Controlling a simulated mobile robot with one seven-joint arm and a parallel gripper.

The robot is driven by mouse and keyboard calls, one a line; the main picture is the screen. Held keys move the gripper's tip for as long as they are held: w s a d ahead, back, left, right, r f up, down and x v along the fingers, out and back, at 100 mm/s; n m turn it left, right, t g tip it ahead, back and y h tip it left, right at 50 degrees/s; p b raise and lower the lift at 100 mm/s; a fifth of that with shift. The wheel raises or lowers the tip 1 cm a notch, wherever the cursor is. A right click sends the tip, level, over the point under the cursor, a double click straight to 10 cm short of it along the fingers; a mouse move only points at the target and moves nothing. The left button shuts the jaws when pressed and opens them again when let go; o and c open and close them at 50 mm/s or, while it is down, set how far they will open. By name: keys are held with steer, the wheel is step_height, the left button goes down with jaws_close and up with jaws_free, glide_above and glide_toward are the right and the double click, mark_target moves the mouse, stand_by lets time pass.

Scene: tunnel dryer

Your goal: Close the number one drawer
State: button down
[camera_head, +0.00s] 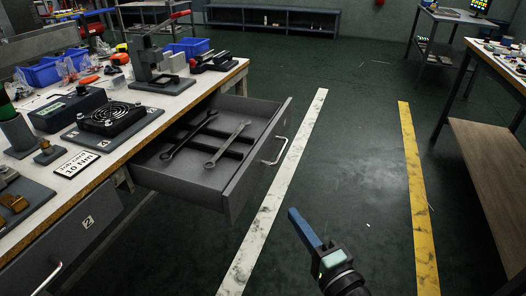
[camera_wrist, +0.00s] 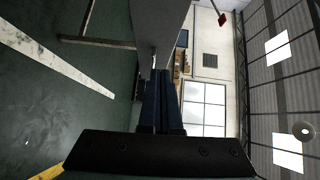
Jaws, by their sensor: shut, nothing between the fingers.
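A grey drawer (camera_head: 232,186) under the workbench is pulled out, with wrenches (camera_head: 205,140) lying in it and a metal handle (camera_head: 276,151) on its front. Its number is not visible. A second drawer (camera_head: 60,245), labelled 2, is at the lower left. My gripper (camera_head: 292,212) is in front of and to the right of the open drawer, apart from it, with its blue fingers together and empty. In the wrist view the shut fingers (camera_wrist: 163,85) point at a grey panel (camera_wrist: 160,30), probably the drawer front.
The workbench top (camera_head: 165,103) holds blue bins (camera_head: 188,47), a fan unit (camera_head: 110,117) and several tools. A table (camera_head: 500,70) stands at the right. The floor between, with white (camera_head: 280,185) and yellow (camera_head: 415,180) stripes, is clear.

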steer(key=b, duration=0.3)
glide_toward(251, 173)
steer(key=w, duration=0.5)
steer(key=shift+w+a+f, duration=0.1)
steer(key=shift+w+a, duration=0.05)
steer(key=shift+a, duration=0.45)
steer(key=shift+w+a+f, duration=0.1)
steer(key=shift+w+a, duration=0.05)
steer(key=shift+a, duration=0.5)
steer(key=shift+a, duration=0.1)
